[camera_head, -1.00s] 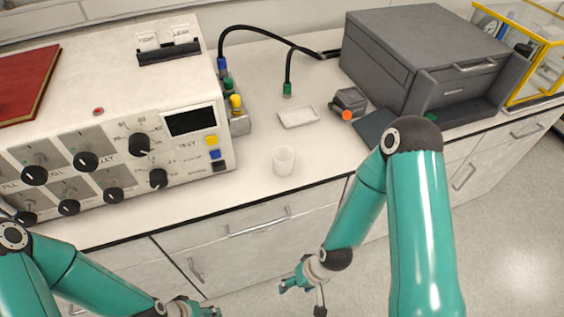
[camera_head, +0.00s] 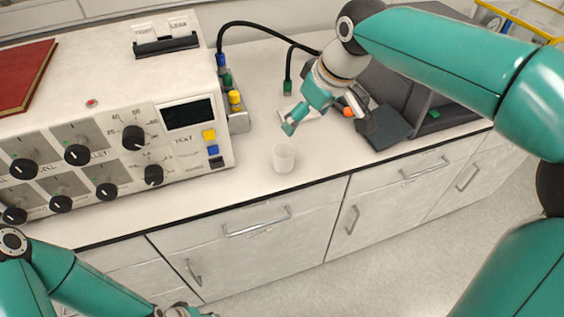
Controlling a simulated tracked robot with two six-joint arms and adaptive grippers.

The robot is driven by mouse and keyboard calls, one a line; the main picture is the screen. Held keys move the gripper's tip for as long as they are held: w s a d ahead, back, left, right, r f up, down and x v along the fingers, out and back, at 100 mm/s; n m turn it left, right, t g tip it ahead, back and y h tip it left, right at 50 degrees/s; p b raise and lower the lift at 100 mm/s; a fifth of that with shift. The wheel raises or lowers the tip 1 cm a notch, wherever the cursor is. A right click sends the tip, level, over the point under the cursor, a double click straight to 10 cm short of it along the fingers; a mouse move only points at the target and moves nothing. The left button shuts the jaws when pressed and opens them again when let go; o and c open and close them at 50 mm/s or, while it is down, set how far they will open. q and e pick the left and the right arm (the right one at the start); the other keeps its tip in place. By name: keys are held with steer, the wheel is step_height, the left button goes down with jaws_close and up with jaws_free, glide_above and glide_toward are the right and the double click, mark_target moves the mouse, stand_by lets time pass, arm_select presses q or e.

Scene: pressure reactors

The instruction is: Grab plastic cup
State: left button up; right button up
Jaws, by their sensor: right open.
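The plastic cup (camera_head: 284,158) is small, whitish and translucent. It stands upright on the white counter near its front edge, to the right of the control unit. My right gripper (camera_head: 322,128) is above the counter, behind and to the right of the cup. It is open and empty, apart from the cup, with one teal finger pointing down toward the cup's side. My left gripper (camera_head: 186,311) is low at the bottom edge, in front of the cabinets and mostly cut off, so its jaws do not show clearly.
The control unit (camera_head: 190,146) with knobs and a dark display fills the left of the counter (camera_head: 245,190). A red book (camera_head: 22,75) lies on top of it.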

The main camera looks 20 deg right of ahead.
glide_toward(285, 151)
steer(key=shift+s+a+f, duration=0.45)
steer(key=shift+a+f, duration=0.25)
steer(key=shift+a, duration=0.1)
steer(key=shift+p+x, duration=0.35)
steer(key=shift+x, duration=2.4)
steer(key=c, duration=1.1)
steer(key=shift+o, duration=0.2)
steer(key=shift+r, duration=0.1)
